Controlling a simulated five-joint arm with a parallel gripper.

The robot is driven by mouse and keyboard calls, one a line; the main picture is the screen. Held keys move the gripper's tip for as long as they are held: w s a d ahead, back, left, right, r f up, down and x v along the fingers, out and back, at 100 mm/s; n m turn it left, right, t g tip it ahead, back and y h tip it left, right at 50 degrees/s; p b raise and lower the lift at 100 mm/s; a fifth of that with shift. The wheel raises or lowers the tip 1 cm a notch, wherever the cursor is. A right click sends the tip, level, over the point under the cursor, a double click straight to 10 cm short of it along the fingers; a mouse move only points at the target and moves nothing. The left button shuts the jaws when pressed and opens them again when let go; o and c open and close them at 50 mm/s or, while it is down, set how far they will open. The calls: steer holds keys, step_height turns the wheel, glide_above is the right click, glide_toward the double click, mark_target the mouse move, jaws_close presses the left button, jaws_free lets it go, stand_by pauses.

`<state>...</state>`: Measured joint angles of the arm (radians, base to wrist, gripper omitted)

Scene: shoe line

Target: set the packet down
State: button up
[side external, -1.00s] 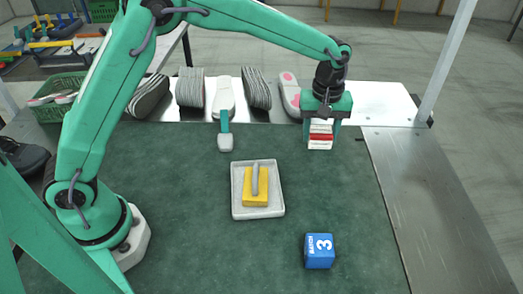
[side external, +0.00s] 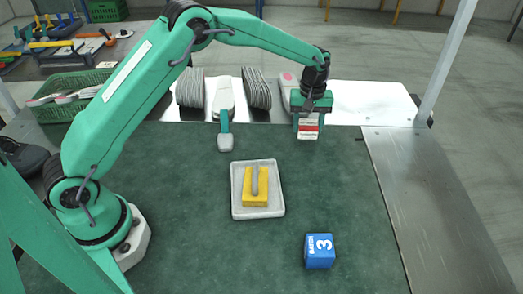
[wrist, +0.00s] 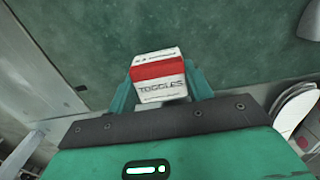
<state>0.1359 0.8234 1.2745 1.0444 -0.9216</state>
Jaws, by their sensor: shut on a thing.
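The packet (side external: 308,131) is a small white box with a red band, at the far right part of the green mat. In the wrist view the packet (wrist: 158,82) shows the word "TOGGLES". My gripper (side external: 308,124) is shut on it, with one green finger on each side. My gripper also shows in the wrist view (wrist: 160,92). The packet hangs below the gripper over the mat's far edge area. I cannot tell whether its underside touches the mat.
The green mat (side external: 190,215) is largely clear. A grey tray (side external: 238,208) holding a yellow block with a grey handle is mid-mat. A blue cube (side external: 319,251) marked 3 is near the front. A green-handled tool (side external: 224,135) and several soles (side external: 256,90) lie at the back.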

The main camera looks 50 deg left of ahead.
mark_target(307, 135)
steer(key=shift+f, duration=2)
steer(key=shift+f, duration=0.15)
steer(key=o, duration=1)
step_height(307, 135, up, 11)
steer(key=shift+r, duration=0.65)
steer(key=shift+r, duration=0.1)
